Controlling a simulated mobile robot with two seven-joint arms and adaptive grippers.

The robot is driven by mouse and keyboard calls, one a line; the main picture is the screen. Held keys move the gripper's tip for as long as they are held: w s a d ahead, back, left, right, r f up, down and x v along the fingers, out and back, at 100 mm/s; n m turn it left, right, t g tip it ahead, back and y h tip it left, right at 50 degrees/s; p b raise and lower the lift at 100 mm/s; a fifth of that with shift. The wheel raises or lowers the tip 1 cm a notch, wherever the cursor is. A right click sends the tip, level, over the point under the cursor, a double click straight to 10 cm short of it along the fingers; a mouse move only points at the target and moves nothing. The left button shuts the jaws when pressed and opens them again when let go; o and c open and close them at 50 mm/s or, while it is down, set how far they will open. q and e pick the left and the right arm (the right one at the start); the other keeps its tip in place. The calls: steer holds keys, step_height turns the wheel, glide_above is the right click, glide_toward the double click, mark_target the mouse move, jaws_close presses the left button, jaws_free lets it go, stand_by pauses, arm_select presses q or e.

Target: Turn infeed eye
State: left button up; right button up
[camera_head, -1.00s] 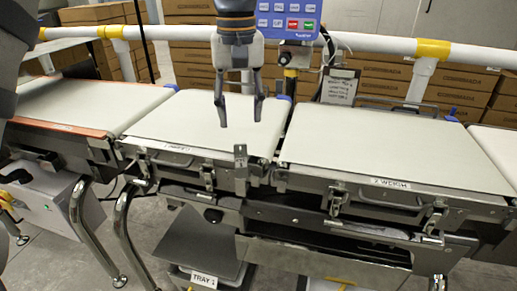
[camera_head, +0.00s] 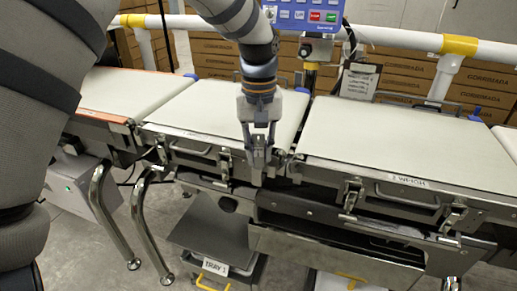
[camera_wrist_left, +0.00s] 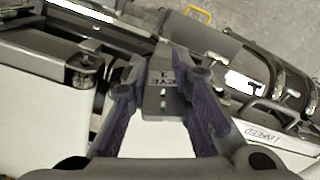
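The infeed eye is a small grey block (camera_wrist_left: 172,82) on a bracket, marked "EYE 1" in the left wrist view. It stands at the front edge of the infeed belt, near the gap before the weigh belt; in the head view it (camera_head: 257,164) is partly covered by my fingers. My left gripper (camera_head: 260,143) points down over it. In the left wrist view my left gripper's fingers (camera_wrist_left: 162,95) are apart, one on each side of the eye, with a narrow gap visible. Whether either finger touches it is unclear. My right gripper is not in view.
The infeed belt (camera_head: 200,112) and the weigh belt (camera_head: 400,140) lie either side of the gap. A blue keypad panel (camera_head: 305,14) and a white rail (camera_head: 395,38) stand behind. Tray 1 (camera_head: 215,266) sits below. Latches and handles line the front.

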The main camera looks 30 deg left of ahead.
arm_select(q)
jaws_close()
steer(key=shift+s+a+r+m+p, duration=0.15)
steer(key=shift+r+m+p, duration=0.25)
steer(key=shift+m, duration=0.5)
steer(key=shift+f+m, duration=0.1)
steer(key=shift+m, duration=0.6)
steer(key=shift+a+f+m+p, duration=0.2)
steer(key=shift+f+m+p, duration=0.1)
steer(key=shift+m, duration=0.3)
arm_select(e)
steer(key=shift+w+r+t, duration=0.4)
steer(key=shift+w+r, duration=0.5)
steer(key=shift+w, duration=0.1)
arm_select(q)
steer(key=o, duration=0.9)
jaws_free()
steer(key=shift+a, duration=0.1)
steer(key=shift+r, duration=0.1)
step_height(320, 180, up, 12)
steer(key=shift+f, duration=0.1)
